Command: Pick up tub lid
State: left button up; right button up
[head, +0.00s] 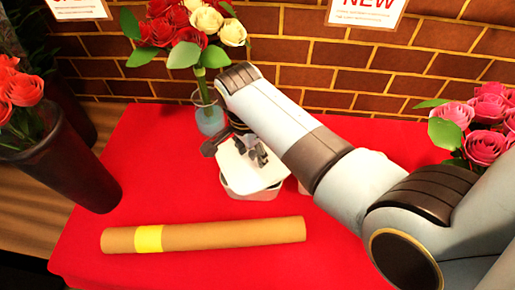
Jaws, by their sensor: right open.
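The tub lid (234,172) is a white, flat, roughly square piece on top of a small pinkish tub (252,191) near the middle of the red table. My right gripper (252,152) is over the back part of the lid, with its dark fingers pointing down. It is open, and the arm hides part of the lid's back and right side. I cannot tell whether the fingers touch the lid. My left gripper is not in view.
A brown cardboard tube (215,236) with a yellow band lies in front of the tub. A glass vase (209,117) of red and cream roses stands behind it. A dark vase (72,172) stands left, and pink roses (485,140) are at right. The table's (130,190) left middle is clear.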

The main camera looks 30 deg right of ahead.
jog(key=shift+a+f, duration=0.1)
jog(key=shift+a, duration=0.1)
jog(key=shift+c, duration=1.4)
grip_shut()
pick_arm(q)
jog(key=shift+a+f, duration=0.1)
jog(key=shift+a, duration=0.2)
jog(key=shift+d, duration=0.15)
